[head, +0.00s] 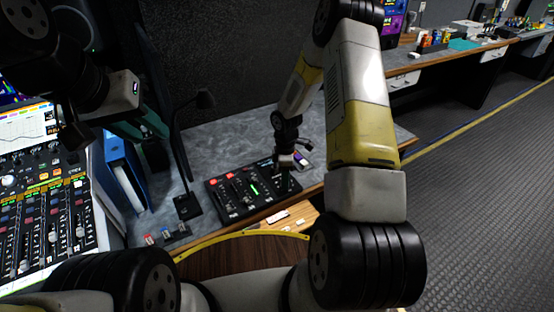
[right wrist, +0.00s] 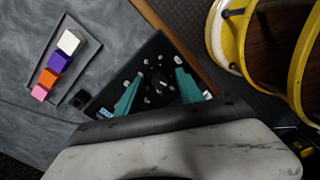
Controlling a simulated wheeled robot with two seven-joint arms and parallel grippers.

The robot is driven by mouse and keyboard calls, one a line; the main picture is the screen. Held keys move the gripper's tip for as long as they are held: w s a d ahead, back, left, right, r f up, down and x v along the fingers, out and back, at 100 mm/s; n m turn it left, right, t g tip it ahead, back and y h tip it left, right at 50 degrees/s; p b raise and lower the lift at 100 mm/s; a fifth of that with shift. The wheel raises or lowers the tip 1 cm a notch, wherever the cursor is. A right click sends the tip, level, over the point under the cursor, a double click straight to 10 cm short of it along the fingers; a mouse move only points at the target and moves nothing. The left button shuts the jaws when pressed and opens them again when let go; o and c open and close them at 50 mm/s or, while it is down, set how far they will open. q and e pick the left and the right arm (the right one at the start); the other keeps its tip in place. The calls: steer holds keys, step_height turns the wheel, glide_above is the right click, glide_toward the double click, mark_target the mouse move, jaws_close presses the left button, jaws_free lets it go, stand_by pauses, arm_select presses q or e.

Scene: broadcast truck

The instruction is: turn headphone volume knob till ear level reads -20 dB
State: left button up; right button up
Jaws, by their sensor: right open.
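The black control panel (head: 232,203) lies on the grey desk, with red buttons, small knobs and a lit green level bar (head: 254,190). Its level reading is too small to read. My right gripper (head: 287,180) is low over the panel's right end. In the right wrist view, its two teal fingers (right wrist: 158,82) are apart above the panel's face, with small light-marked knobs between and around them. I cannot tell which is the headphone knob or whether the fingers touch it. My left gripper (head: 148,120) hangs at the left, away from the panel; its finger gap is unclear.
A gooseneck microphone (head: 187,205) stands left of the panel, beside blue binders (head: 124,172) and a mixing console (head: 45,215). A tray (right wrist: 82,48) with coloured blocks lies near the panel. The chair's yellow-edged rim (head: 240,234) is close to the desk's front edge.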

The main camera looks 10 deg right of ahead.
steer(key=shift+c, duration=0.2)
jaws_close()
steer(key=shift+m, duration=0.3)
steer(key=m, duration=0.5)
steer(key=shift+m, duration=0.3)
steer(key=m, duration=0.5)
steer(key=shift+m, duration=0.3)
steer(key=shift+o, duration=0.2)
jaws_free()
